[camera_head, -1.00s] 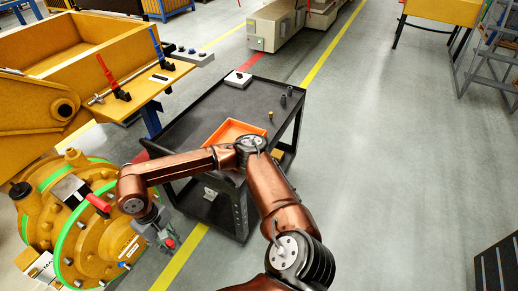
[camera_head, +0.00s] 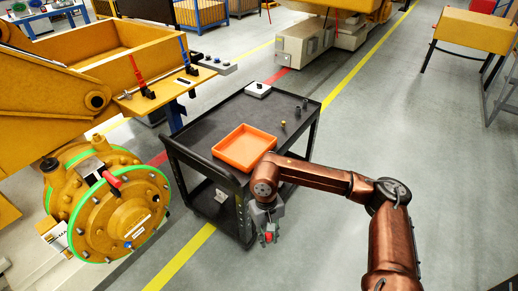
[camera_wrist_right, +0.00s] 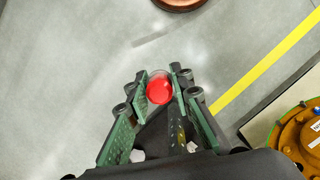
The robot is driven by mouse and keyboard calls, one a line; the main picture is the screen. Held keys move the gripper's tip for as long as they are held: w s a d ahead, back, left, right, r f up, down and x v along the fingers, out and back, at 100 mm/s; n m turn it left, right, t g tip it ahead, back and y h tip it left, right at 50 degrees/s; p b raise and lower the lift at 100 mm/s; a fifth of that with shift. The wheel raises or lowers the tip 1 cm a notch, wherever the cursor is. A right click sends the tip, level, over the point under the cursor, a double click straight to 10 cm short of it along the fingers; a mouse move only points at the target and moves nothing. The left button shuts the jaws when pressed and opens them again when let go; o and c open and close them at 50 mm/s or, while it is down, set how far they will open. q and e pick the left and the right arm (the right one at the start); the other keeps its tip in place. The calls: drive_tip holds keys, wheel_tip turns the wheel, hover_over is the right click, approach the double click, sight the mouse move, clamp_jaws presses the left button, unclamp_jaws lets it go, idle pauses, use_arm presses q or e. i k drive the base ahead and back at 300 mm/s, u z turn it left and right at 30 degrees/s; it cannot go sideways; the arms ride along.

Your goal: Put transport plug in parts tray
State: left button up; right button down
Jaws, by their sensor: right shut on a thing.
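The transport plug is a round red piece; it shows between the fingertips of my right gripper in the right wrist view (camera_wrist_right: 160,91) and as a small red spot in the head view (camera_head: 268,238). My right gripper (camera_head: 267,230) is shut on the plug and points down beside the near right side of the trolley, over the floor. The parts tray (camera_head: 245,147) is a shallow orange tray on the trolley top, empty, up and to the left of the gripper in the head view. My left gripper is not in view.
The black trolley (camera_head: 190,137) also carries a white box (camera_head: 257,90) and several small fittings (camera_head: 297,111) at its far right. A yellow machine housing (camera_head: 120,215) with a green ring stands to the left.

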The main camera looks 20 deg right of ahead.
sight(249, 151)
drive_tip(key=z, duration=0.7)
drive_tip(key=i, duration=1.3)
drive_tip(key=u, duration=0.55)
drive_tip(key=i, duration=0.6)
drive_tip(key=u, duration=0.65)
